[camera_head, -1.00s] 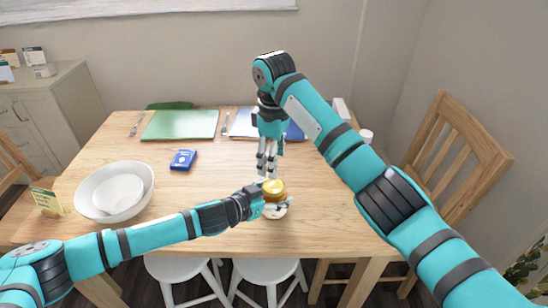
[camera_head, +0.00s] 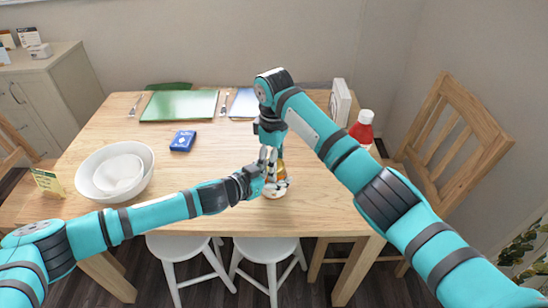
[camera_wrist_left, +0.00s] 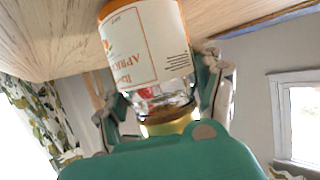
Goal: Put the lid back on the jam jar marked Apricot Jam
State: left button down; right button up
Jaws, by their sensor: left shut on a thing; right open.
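The jar marked Apricot (camera_wrist_left: 148,48) has a white label with orange edges and appears upside down in the left wrist view. In the head view the jar (camera_head: 281,186) stands near the table's front edge, mostly behind both grippers. My left gripper (camera_head: 264,184) is shut on it; its fingers flank the glass neck in the wrist view (camera_wrist_left: 165,95). A gold lid-like band (camera_wrist_left: 168,127) shows at the mouth end; I cannot tell whether it sits flush. My right gripper (camera_head: 268,155) is open, pointing down at the jar's top.
White bowls (camera_head: 112,172) stand at the left beside a small yellow card (camera_head: 47,182). A blue box (camera_head: 183,141) lies mid-table; green (camera_head: 178,106) and blue mats lie behind. A white box (camera_head: 340,102) and red bottle (camera_head: 362,130) stand right, behind my right arm.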

jog(key=c, duration=1.1)
jog(key=shift+o, duration=0.2)
jog(key=m, duration=0.3)
jog(key=o, duration=1.3)
